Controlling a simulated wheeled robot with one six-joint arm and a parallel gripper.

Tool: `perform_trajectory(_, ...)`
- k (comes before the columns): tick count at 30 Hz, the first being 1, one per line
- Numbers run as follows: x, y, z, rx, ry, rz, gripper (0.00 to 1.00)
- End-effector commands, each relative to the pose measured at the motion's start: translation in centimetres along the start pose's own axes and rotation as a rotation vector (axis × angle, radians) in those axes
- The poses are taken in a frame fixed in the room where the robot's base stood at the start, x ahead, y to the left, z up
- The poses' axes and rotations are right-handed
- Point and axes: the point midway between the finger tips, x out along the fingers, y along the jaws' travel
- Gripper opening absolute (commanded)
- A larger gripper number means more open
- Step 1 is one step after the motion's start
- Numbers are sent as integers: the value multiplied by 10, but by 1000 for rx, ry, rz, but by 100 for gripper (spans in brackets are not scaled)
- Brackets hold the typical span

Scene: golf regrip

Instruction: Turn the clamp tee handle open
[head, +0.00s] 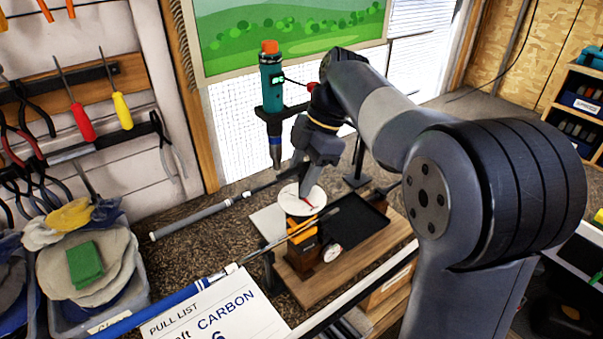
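A small clamp (303,235) with orange jaws stands on a wooden board and has a golf shaft (270,252) running through it. A white round disc (290,203) with a thin red mark sits just above the clamp. My gripper (306,183) reaches down from above, its fingers in front of the disc and over the clamp. I cannot make out the tee handle; it may be hidden behind the fingers or the disc. The finger gap is too small to judge, and whether the fingers touch anything is unclear.
A dark tray (352,222) and a round gauge (332,252) are beside the clamp. A teal torch-like tool (271,90) stands behind. A grey-gripped club (190,219) lies left of the disc.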

Motion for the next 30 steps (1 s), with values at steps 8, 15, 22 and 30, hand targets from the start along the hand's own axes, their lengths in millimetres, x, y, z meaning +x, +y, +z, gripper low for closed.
perform_trajectory(8, -3, 0, 0, 0, 0, 1, 43)
perform_trajectory(15, -34, 1, 1, 1, -1, 4, 43)
perform_trajectory(22, -76, 1, 0, 0, 0, 3, 43)
perform_trajectory(30, -104, 0, 0, 1, 0, 1, 43)
